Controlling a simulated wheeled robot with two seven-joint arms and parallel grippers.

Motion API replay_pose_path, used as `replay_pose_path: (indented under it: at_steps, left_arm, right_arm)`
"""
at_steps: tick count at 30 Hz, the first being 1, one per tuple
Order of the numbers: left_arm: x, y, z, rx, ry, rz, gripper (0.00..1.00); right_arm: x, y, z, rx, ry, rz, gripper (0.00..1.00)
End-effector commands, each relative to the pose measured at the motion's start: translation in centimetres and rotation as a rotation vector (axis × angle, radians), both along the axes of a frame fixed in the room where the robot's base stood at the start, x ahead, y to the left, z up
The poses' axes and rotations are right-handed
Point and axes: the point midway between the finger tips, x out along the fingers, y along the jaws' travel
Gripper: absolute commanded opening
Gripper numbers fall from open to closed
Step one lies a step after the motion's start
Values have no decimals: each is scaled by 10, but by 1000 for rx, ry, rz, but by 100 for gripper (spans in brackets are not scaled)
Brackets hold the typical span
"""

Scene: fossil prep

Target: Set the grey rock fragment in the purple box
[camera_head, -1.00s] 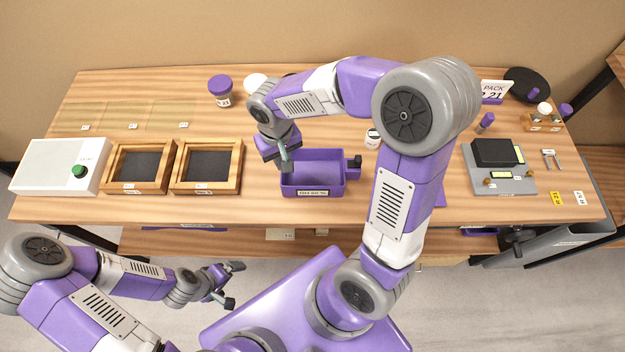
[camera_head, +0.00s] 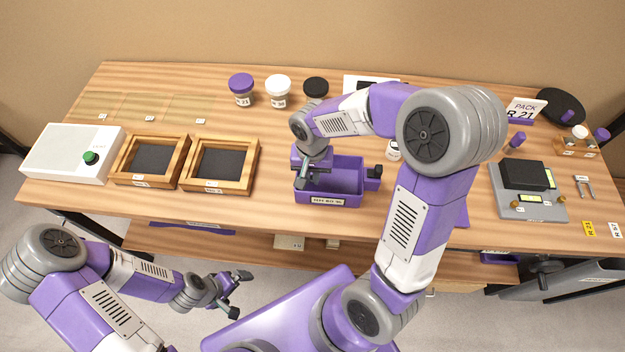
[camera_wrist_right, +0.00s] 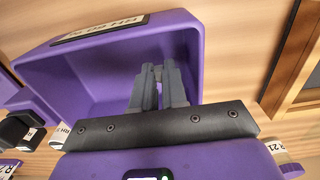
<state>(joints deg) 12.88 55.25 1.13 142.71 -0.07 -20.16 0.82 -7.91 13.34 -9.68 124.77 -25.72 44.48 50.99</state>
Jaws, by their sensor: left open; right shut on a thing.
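The purple box (camera_head: 348,197) stands open-topped on the table, its label facing me. In the right wrist view the box (camera_wrist_right: 105,75) fills the left and middle of the picture. My right gripper (camera_head: 304,181) is over the left part of the box, its fingers pointing down at the opening. In the wrist view its fingers (camera_wrist_right: 159,75) lie over the box's interior, close together, shut on the grey rock fragment. The fragment is hard to tell from the grey fingers. My left gripper (camera_head: 238,294) is open and empty, off the table's front edge.
Two wooden-framed trays (camera_head: 222,191) stand left of the box, beside a white device with a green button (camera_head: 91,157). Lidded jars (camera_head: 241,92) stand behind. A grey device (camera_head: 527,204) is at the right. Bare table lies between trays and box.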

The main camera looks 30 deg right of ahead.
Motion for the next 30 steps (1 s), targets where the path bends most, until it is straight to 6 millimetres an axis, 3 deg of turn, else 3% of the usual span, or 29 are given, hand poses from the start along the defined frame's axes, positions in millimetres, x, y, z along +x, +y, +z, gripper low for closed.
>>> replay_pose_path:
  at_steps: [3,16,17,21,30]
  left_arm:
    - [0,0,-8,0,0,0,100]
    - [0,0,-11,0,0,0,100]
    - [0,0,-11,0,0,0,100]
    - [0,0,-10,0,0,0,100]
    - [0,0,-9,0,0,0,100]
  right_arm:
    - [0,0,-17,0,2,0,0]
    - [0,0,-22,0,0,1,0]
    - [0,0,-23,0,0,1,14]
    - [0,0,-21,0,0,1,35]
    - [0,0,-21,0,0,1,38]
